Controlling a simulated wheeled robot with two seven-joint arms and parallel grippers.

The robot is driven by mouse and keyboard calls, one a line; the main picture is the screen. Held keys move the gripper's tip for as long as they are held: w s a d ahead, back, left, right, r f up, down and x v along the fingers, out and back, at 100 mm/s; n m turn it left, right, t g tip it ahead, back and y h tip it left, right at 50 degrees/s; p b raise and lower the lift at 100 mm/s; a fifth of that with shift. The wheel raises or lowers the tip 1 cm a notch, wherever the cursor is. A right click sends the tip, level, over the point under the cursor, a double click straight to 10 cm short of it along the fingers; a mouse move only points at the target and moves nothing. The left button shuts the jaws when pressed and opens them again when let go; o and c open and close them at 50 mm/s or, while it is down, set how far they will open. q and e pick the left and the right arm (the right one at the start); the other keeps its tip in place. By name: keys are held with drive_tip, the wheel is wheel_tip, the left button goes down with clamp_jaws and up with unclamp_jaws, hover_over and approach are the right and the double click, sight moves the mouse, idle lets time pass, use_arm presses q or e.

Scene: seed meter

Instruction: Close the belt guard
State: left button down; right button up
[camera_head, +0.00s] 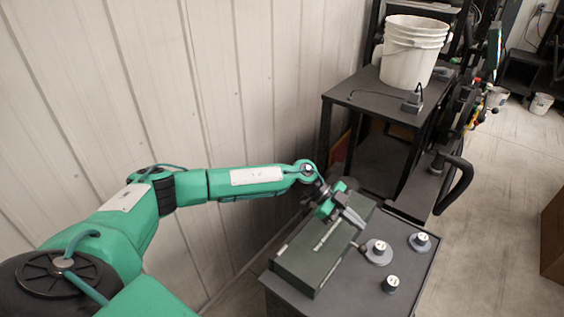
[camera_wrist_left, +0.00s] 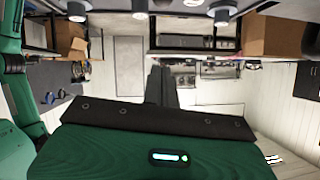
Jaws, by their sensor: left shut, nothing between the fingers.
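A long dark grey-green box-shaped cover (camera_head: 318,255), which looks like the belt guard, lies along the left side of the dark machine top. Small pale labels mark its upper face. I cannot tell from this view whether it is fully closed. My left gripper (camera_head: 351,217) is over the far end of this cover, its grey fingers pointing right and down towards the knobs. Its fingers are shut and empty; they also show in the left wrist view (camera_wrist_left: 161,86). I cannot tell whether they touch the cover. My right gripper is not in view.
Three round knobs with pale caps (camera_head: 378,250) stand on the machine top (camera_head: 410,275) right of the cover. Behind is a dark shelf stand (camera_head: 372,98) with a white bucket (camera_head: 412,55). A black curved handle (camera_head: 455,183) sticks out. A panelled wall (camera_head: 230,90) borders the left.

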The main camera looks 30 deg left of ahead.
sight(337, 240)
use_arm(q)
drive_tip(key=shift+y, duration=0.9)
drive_tip(key=shift+d+f+p, duration=0.45)
drive_tip(key=shift+f+p, duration=0.25)
drive_tip(key=shift+f, duration=0.45)
drive_tip(key=shift+d+f+p, duration=0.45)
drive_tip(key=shift+f+p, duration=0.3)
drive_tip(key=shift+f, duration=0.4)
drive_tip(key=shift+d+f+p, duration=0.45)
drive_tip(key=shift+f+p, duration=0.25)
drive_tip(key=shift+f, duration=0.45)
